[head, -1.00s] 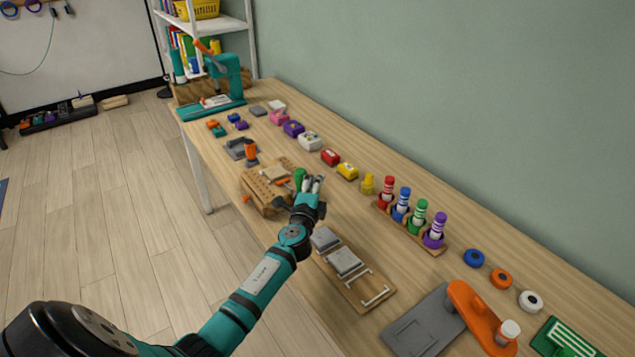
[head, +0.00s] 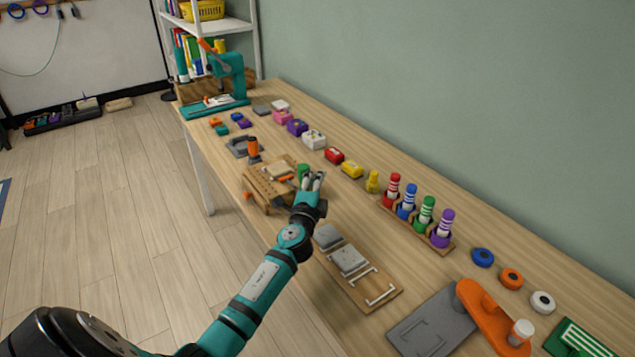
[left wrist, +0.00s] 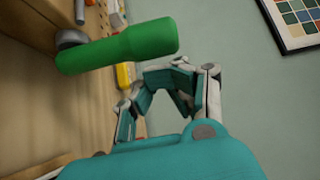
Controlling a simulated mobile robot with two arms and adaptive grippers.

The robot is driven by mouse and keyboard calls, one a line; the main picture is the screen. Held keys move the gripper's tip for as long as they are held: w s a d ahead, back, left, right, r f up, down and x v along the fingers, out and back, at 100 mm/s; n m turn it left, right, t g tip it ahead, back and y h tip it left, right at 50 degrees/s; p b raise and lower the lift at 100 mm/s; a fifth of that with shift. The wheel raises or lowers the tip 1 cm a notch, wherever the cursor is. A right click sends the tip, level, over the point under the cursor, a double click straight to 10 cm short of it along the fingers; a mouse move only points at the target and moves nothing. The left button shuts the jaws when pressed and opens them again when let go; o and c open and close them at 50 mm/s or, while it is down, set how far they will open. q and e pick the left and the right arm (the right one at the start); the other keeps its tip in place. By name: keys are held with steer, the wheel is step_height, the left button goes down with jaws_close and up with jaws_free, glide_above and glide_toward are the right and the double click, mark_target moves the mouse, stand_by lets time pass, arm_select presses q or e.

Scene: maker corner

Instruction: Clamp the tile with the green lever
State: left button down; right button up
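The wooden clamp fixture (head: 257,188) sits at the table's near edge with a pale tile (head: 279,171) on top. The green lever (head: 303,170) stands at its right side. In the left wrist view the lever (left wrist: 120,46) is a thick green handle above and left of my fingers, not between them. My left gripper (head: 313,181) is just right of the lever and partly overlaps the fixture's end. Its fingers (left wrist: 167,78) bend inward and look empty; whether their tips meet is unclear. Contact with the lever cannot be told. My right gripper is out of view.
An orange-handled clamp (head: 253,150) stands beyond the fixture. A wooden board with grey plates (head: 347,259) lies nearer me. A rack of coloured striped pegs (head: 416,216) is to the right. Small coloured blocks line the table's back. Bare table lies between the gripper and the rack.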

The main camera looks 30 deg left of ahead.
arm_select(q)
steer(key=shift+s+b, duration=0.15)
steer(key=shift+b, duration=0.2)
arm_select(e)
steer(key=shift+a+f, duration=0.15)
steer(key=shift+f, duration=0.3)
arm_select(q)
steer(key=shift+s+a+b, duration=0.15)
steer(key=shift+s+b, duration=0.1)
steer(key=shift+b, duration=0.05)
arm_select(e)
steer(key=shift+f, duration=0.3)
arm_select(q)
steer(key=shift+s, duration=0.1)
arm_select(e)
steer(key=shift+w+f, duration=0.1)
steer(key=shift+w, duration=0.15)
arm_select(q)
steer(key=shift+r+t+b, duration=0.1)
steer(key=shift+t+b, duration=0.2)
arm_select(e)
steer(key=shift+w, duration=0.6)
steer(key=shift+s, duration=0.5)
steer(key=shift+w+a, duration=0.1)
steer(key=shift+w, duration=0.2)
